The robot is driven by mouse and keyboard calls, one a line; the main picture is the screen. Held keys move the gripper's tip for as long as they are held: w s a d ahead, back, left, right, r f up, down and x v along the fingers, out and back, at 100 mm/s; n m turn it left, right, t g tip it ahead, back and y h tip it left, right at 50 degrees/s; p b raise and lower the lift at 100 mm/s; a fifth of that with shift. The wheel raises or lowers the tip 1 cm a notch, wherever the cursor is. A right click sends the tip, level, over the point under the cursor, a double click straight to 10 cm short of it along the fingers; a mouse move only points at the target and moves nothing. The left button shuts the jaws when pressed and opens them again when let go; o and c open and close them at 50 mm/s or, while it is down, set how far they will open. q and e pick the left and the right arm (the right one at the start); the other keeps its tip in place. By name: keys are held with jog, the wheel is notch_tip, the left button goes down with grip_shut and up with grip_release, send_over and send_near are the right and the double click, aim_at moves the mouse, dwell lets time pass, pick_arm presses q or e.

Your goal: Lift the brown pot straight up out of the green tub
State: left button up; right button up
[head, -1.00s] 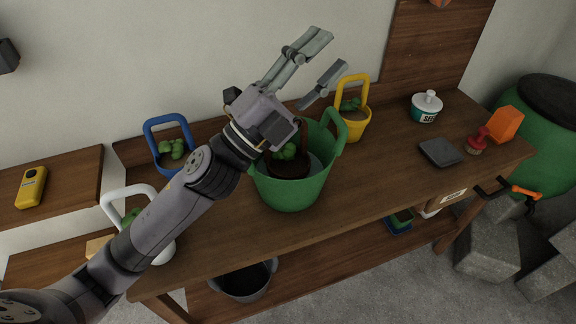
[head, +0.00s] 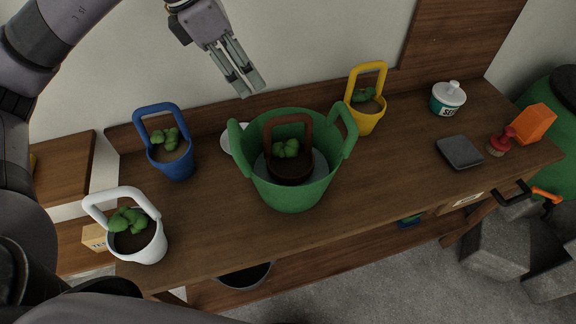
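The brown pot (head: 291,172), with an upright arched brown handle and a green plant, sits inside the green tub (head: 293,195). The tub has two side handles and stands in the middle of the wooden bench; its rim surrounds the pot, with pale space around the pot. My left gripper (head: 248,92) hangs above and behind the tub, up and to the left of the pot's handle, touching nothing. Two of its fingers point down side by side; how far it is open cannot be made out. My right gripper is not in view.
A blue pot (head: 173,163) and a white pot (head: 147,248) stand left of the tub; a yellow pot (head: 368,121) stands behind right. A white dish (head: 229,142) sits close behind the tub. Bench front is clear.

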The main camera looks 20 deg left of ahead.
pick_arm(q)
jog(key=p+x, duration=0.4)
jog(key=x, duration=0.8)
jog(key=p, duration=0.3)
send_over(284, 146)
notch_tip(284, 146, down, 4)
jog(key=shift+s+a+r, duration=0.1)
jog(key=shift+s+a, duration=0.05)
jog(key=shift+f, duration=0.45)
jog(key=shift+c, duration=0.8)
grip_shut()
jog(key=shift+r, duration=0.15)
